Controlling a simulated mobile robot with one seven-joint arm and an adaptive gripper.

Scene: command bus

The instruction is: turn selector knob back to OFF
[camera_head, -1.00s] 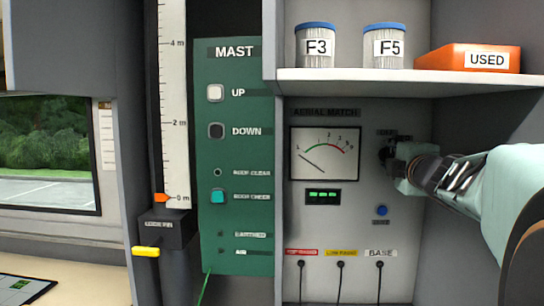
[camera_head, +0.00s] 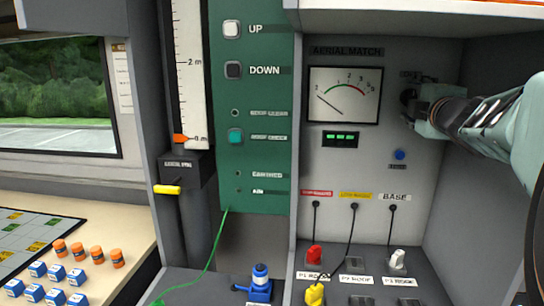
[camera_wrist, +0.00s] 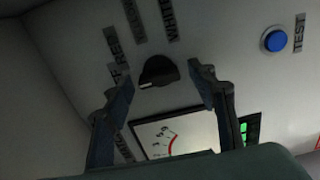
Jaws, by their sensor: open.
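The selector knob is black and sits on the grey AERIAL MATCH panel (camera_head: 330,185). In the wrist view the knob (camera_wrist: 158,70) lies between the two fingertips of my open gripper (camera_wrist: 159,74), with a gap showing on each side. A small pale mark shows at its lower left edge. Several dark labels surround it, partly cut off or covered, so the knob's setting is unclear. In the head view my gripper (camera_head: 422,112) is at the panel's upper right and mostly hides the knob (camera_head: 408,97).
A blue TEST button (camera_wrist: 275,40) is beside the knob; it also shows in the head view (camera_head: 400,155). A dial meter (camera_head: 345,95) is left of my gripper. Cables and plugs hang below. The green MAST panel (camera_head: 262,150) is further left.

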